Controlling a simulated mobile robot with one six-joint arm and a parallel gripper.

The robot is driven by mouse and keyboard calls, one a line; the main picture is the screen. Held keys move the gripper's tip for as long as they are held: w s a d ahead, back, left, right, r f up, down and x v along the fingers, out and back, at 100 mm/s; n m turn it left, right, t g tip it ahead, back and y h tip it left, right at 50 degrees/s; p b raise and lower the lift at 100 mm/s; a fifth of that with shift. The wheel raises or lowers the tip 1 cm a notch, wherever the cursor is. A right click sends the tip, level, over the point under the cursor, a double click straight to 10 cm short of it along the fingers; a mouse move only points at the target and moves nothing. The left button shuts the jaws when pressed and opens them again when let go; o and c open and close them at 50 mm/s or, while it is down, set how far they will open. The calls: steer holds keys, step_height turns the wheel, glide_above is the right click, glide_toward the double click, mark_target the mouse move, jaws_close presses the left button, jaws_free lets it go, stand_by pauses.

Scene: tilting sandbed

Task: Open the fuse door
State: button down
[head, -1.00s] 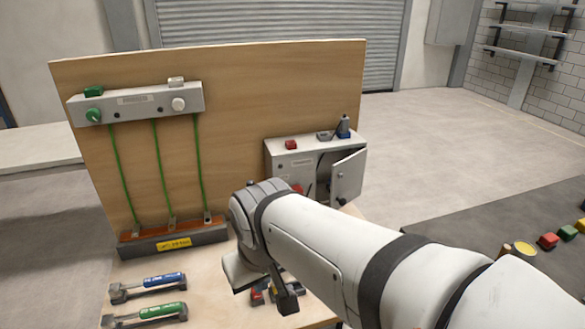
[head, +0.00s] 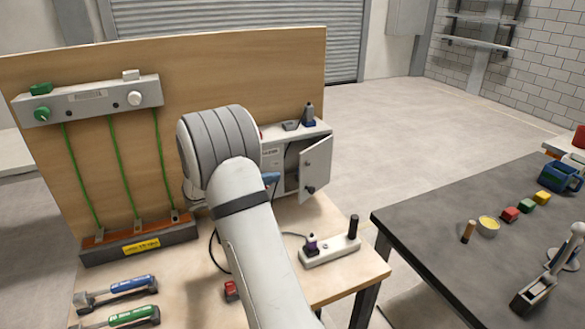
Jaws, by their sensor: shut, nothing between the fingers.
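The grey fuse box (head: 272,160) stands on the wooden bench against the upright board. Its small door (head: 316,166) is hinged on the right side and stands swung outward, with a dark knob low on it. The opening beside it looks dark inside. My arm (head: 240,205) crosses in front of the left part of the box and hides it. My gripper itself does not show; it is hidden behind the arm. A small blue part (head: 271,178) shows at the arm's edge in front of the box; I cannot tell what it belongs to.
A power strip (head: 330,250) with a plug lies on the bench right of my arm. Blue (head: 125,287) and green (head: 130,317) handled tools lie at the left. A dark table (head: 430,220) with coloured blocks stands at the right, across a gap.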

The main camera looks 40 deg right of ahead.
steer(key=w+d+f+h+p, duration=0.1)
steer(key=w+d+p, duration=0.1)
steer(key=d, duration=0.9)
steer(key=shift+w+f+t+p, duration=0.15)
steer(key=shift+f+t+p, duration=0.2)
steer(key=shift+p, duration=0.45)
